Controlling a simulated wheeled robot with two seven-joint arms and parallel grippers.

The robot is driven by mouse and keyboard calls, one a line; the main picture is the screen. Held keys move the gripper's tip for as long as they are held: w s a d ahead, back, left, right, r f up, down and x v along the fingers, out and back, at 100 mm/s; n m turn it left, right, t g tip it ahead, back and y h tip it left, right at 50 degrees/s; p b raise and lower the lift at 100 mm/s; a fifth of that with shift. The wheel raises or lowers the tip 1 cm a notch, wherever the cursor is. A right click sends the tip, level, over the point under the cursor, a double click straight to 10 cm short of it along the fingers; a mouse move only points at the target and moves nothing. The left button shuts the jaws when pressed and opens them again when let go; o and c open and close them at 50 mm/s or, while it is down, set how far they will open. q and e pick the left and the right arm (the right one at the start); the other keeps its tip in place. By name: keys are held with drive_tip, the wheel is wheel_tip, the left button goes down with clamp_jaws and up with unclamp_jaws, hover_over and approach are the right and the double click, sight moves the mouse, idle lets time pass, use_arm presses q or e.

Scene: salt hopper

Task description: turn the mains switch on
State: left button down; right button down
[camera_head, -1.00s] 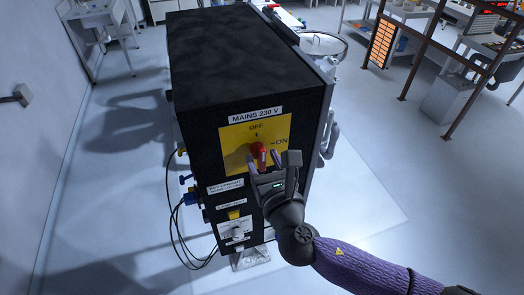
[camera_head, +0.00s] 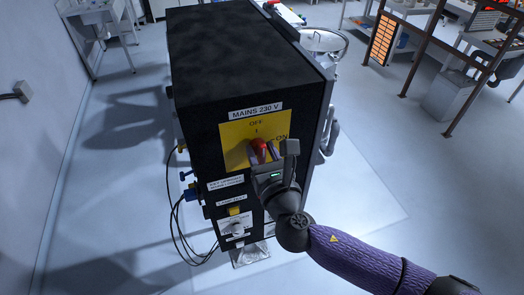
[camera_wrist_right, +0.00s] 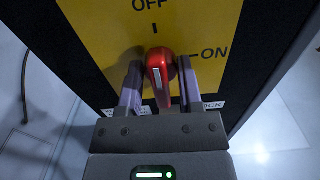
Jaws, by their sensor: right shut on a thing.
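The mains switch is a red handle (camera_head: 259,145) on a yellow plate (camera_head: 234,134) marked OFF at the top and ON at the right, under a "MAINS 230 V" label. In the right wrist view the red handle (camera_wrist_right: 160,68) stands roughly in line with the OFF mark, not turned to the ON mark. My right gripper (camera_head: 264,155) is shut on the handle, one finger on each side; its fingers also show in the wrist view (camera_wrist_right: 159,88). The handle's lower end is partly hidden by the gripper. My left gripper is out of view.
The switch is on the front of a tall black cabinet (camera_head: 235,55). Below it are a yellow button (camera_head: 234,211), labels, and a blue plug (camera_head: 190,195) with black cables at the left. Open floor lies to the right; brown shelving (camera_head: 425,50) stands farther back.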

drive_tip(key=m, duration=0.4)
drive_tip(key=shift+d+f+b, duration=0.1)
drive_tip(key=shift+b, duration=0.25)
drive_tip(key=m, duration=0.4)
drive_tip(key=shift+d+m+b, duration=0.1)
drive_tip(key=shift+m+b, duration=0.25)
drive_tip(key=shift+m, duration=0.05)
drive_tip(key=m, duration=0.4)
drive_tip(key=shift+f+m, duration=0.15)
drive_tip(key=shift+m, duration=0.15)
drive_tip(key=m, duration=0.4)
drive_tip(key=shift+d+b, duration=0.1)
drive_tip(key=shift+b, duration=0.2)
drive_tip(key=shift+f+m, duration=0.1)
drive_tip(key=shift+m, duration=0.2)
drive_tip(key=c, duration=0.6)
unclamp_jaws()
